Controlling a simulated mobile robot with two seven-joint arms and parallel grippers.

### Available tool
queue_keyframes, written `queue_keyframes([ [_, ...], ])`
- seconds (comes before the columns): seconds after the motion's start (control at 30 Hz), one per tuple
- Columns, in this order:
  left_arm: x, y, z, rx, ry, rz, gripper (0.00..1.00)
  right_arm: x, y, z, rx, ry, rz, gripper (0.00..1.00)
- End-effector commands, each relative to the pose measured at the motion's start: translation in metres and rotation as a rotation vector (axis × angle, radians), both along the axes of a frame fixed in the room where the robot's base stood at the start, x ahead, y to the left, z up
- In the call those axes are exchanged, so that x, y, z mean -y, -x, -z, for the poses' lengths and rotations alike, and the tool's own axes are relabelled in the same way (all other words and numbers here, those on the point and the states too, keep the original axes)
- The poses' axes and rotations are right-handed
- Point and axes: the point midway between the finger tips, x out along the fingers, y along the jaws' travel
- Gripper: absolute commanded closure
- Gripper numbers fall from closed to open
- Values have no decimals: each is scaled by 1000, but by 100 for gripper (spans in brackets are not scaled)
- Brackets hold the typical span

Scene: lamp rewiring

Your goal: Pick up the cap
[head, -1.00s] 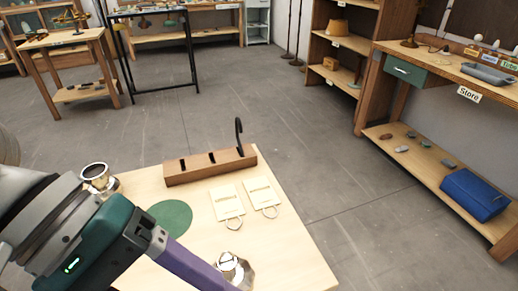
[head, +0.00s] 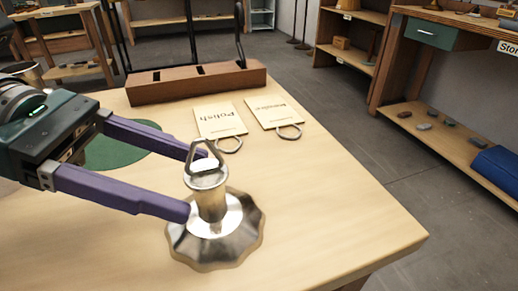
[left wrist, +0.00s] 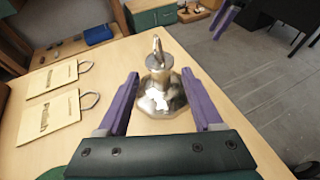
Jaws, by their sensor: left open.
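The cap (head: 250,226) looks like a shiny metal piece with a scalloped, flared base, a narrow neck and a loop on top. It stands upright on the pale wooden table (head: 330,215). My left gripper (head: 198,184) is open, with its purple fingers on either side of the cap's neck. In the left wrist view, the cap (left wrist: 160,102) is between and just beyond the fingertips (left wrist: 160,74). I cannot tell whether a finger touches it. Two purple fingers of my right gripper (left wrist: 268,28) show apart at the upper right of the left wrist view.
A wooden block with slots (head: 195,84) and a dark hook stands at the table's back. Tags reading Polish (head: 219,118) and another word (head: 273,111) lie before it. A green round mat (head: 120,150) lies at the left. The table's right front is clear.

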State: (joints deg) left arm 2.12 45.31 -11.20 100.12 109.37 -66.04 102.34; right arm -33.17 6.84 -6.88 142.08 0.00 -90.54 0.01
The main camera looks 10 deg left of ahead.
Motion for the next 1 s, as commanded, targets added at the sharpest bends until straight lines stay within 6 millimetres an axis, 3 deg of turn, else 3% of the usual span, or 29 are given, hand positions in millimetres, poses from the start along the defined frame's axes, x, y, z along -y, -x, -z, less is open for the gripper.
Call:
queue_keyframes([
  [0.4, 54, -10, 22, 1, 2, 2, 33, 0, 0, 5, 0, 0, 0, 50],
  [0.73, 61, -12, 25, 1, -1, 2, 33, 0, 0, 5, 0, 0, 0, 50],
  [1.0, 61, -12, 25, 1, -1, 2, 63, 0, 0, 5, -1, 0, 0, 50],
])
